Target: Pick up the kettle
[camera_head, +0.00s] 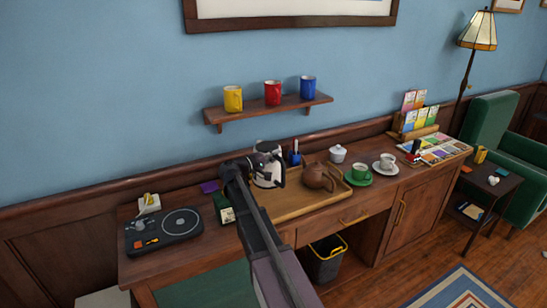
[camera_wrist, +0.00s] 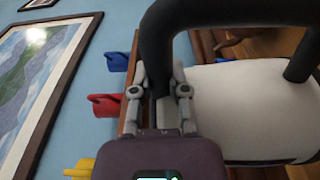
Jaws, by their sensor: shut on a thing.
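The white kettle (camera_head: 267,178) with a black handle is at the back left of the wooden tray (camera_head: 300,207) on the desk. I cannot tell whether its base touches the tray. In the wrist view the kettle's pale body (camera_wrist: 245,110) fills the right side, and its thick black handle arches across the top. My gripper (camera_wrist: 160,85) is closed on that black handle, with one finger on each side. In the head view my gripper (camera_head: 256,163) is at the handle, and my arm hides part of the kettle's left side.
A brown teapot (camera_head: 318,177) stands on the tray, right of the kettle. A green cup (camera_head: 361,173), a white cup (camera_head: 387,161) and a lidded white pot (camera_head: 338,153) are further right. A wall shelf (camera_head: 268,110) with three mugs is above. A turntable (camera_head: 164,231) is left.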

